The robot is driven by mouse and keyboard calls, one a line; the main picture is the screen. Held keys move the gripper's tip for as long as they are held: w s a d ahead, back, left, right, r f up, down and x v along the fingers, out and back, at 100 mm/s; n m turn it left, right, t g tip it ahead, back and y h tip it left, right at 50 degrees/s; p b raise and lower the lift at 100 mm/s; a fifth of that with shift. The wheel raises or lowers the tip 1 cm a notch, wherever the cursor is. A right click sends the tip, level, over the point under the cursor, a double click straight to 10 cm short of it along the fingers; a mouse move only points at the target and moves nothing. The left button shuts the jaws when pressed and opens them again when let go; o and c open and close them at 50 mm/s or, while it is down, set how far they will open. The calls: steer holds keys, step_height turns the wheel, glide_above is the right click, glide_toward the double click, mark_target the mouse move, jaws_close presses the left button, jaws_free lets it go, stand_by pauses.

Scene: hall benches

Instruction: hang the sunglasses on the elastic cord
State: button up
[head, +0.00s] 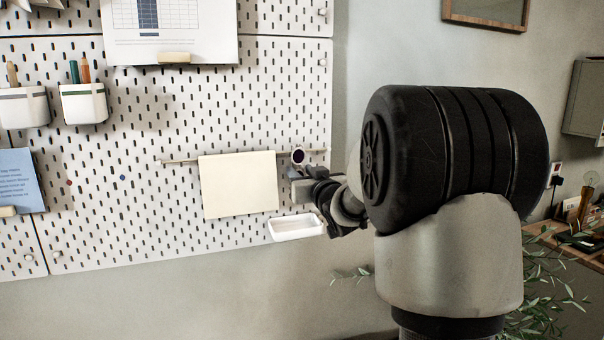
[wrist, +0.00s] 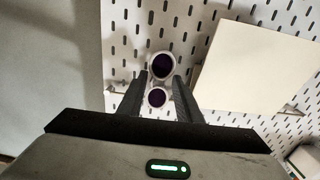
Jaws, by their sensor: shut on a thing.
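The sunglasses (head: 298,156) have dark lenses and a pale frame. In the wrist view the sunglasses (wrist: 163,67) sit between the two fingers of my gripper (wrist: 162,80), which is shut on them. In the head view my gripper (head: 303,175) is at the right end of the elastic cord (head: 180,161), close to the pegboard. The cord runs level across the board, and a cream sheet hangs on its middle. The sunglasses overlap the cord's right part in the picture. I cannot tell whether they touch it. Their temples are mostly hidden.
The cream sheet (head: 238,185) is just left of my gripper. A small white tray (head: 296,229) juts from the pegboard (head: 120,215) below my gripper. White pen cups (head: 84,104) and a blue card (head: 22,182) are at the left. A printed chart (head: 200,40) is above.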

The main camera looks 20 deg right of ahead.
steer(key=o, duration=1.4)
steer(key=shift+c, duration=0.2)
steer(key=shift+s, duration=0.1)
steer(key=s+p, duration=0.1)
steer(key=s, duration=1.6)
steer(key=shift+s, duration=0.15)
steer(key=shift+r, duration=0.1)
